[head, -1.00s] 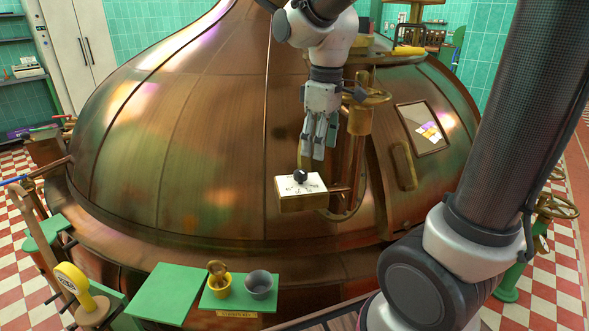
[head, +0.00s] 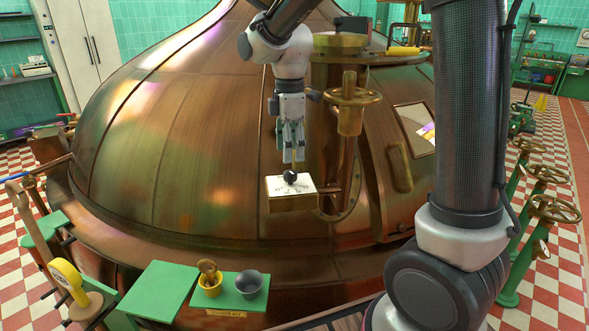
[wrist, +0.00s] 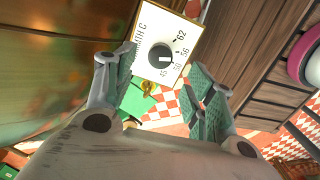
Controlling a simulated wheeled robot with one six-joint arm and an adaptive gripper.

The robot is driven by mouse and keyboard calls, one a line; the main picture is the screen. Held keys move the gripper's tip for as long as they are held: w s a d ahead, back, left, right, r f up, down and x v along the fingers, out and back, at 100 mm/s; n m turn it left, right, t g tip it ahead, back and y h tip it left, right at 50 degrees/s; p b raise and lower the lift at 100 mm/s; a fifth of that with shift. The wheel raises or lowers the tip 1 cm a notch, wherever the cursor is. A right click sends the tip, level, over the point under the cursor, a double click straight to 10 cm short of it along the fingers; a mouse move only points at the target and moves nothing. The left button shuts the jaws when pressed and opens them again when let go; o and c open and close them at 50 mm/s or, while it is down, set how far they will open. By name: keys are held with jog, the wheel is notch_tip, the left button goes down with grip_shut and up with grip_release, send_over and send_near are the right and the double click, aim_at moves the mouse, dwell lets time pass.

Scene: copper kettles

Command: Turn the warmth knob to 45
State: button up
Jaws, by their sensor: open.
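The warmth knob (head: 290,177) is a round black knob on the white top of a small brass-edged dial box (head: 291,204) in front of the copper kettle. In the wrist view the knob (wrist: 160,53) has a short white mark, and the dial plate (wrist: 150,23) carries the numbers 45, 50, 56 and 62. The mark seems to lie on the side of 50 and 56; I cannot read it exactly. My gripper (head: 293,158) points down just above the knob, its fingers open. In the wrist view the knob shows between and beyond the fingers (wrist: 163,66); contact is not visible.
A brass valve wheel (head: 353,95) on a pipe stands close to the right of my gripper. The copper kettle (head: 180,150) curves behind.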

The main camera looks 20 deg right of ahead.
aim_at(291, 172)
notch_tip(291, 172, down, 6)
jog(key=shift+f, duration=0.15)
jog(key=c, duration=1)
